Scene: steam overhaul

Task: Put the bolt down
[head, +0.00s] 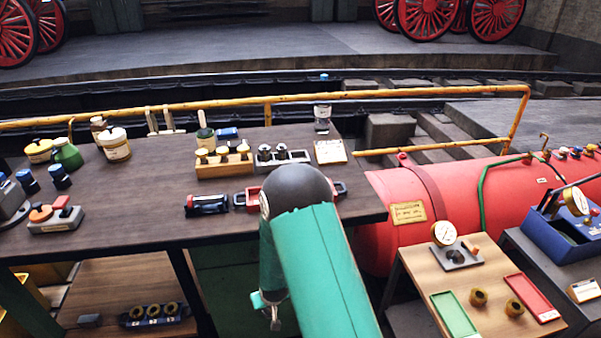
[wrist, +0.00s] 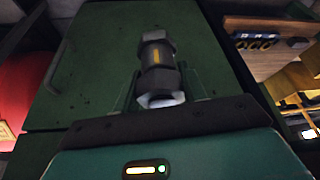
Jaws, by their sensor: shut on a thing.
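The bolt (wrist: 155,62) is dark, with a hex head, a yellow mark on its shank and a pale lower end. My gripper (wrist: 158,84) is shut on it in the wrist view, one green finger on each side. In the head view my gripper (head: 270,305) hangs low in front of the workbench (head: 130,200), below its top edge. The bolt is too small there to make out clearly. Behind the bolt in the wrist view is a dark green panel (wrist: 90,70), with nothing seen under the bolt.
A lower shelf (head: 110,280) holds a dark rack (head: 155,314) with several round pieces. At the right, a small wooden table (head: 425,275) carries a green tray (head: 453,314), a red tray (head: 533,297) and a gauge (head: 444,233). A red boiler (head: 460,190) lies behind it.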

